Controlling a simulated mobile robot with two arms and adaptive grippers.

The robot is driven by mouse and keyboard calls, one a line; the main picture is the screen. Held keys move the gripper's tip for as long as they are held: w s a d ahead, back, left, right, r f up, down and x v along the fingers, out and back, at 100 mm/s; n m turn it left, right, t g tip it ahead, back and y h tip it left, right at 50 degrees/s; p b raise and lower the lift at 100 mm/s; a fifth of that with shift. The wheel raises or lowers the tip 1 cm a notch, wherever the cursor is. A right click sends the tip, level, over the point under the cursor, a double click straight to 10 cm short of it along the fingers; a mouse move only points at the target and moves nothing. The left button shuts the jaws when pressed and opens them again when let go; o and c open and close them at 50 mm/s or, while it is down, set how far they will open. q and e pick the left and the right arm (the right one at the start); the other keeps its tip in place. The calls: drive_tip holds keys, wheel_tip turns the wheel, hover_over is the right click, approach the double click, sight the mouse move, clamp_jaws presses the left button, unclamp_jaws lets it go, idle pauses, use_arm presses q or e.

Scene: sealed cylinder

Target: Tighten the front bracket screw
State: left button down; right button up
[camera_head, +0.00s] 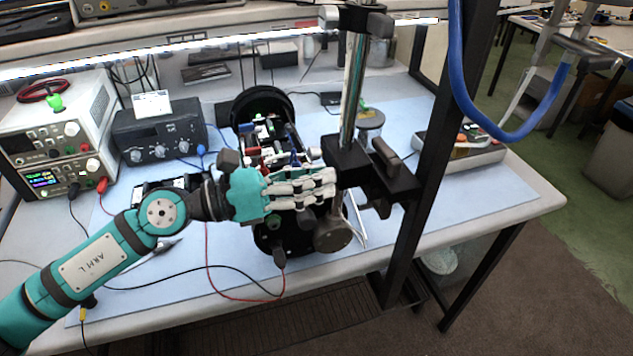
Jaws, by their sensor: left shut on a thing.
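My left gripper (325,188), a teal hand with pale jointed fingers, reaches in from the left. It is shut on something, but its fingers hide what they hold. The fingertips are close to a black clamp bracket (347,163) on an upright metal post. I cannot tell whether they touch it. Below and behind the hand is a black cylinder housing (262,101), open toward me, with wires and coloured parts inside. A round grey metal part (333,234) sits at its front right. I cannot make out the bracket screw. My right gripper is not in view.
Bench instruments (58,140) and a dark box with knobs (160,133) stand at left. Red and black leads cross the blue mat (230,272). A dark frame post (435,150) rises at right, with a blue hose (495,128).

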use_arm(q)
drive_tip(key=shift+f, duration=0.3)
drive_tip(key=c, duration=1.6)
unclamp_jaws()
drive_tip(key=o, duration=0.5)
drive_tip(key=shift+s+a+r, duration=0.15)
drive_tip(key=shift+a, duration=0.25)
drive_tip(key=shift+d, duration=0.1)
drive_tip(key=v, duration=1.2)
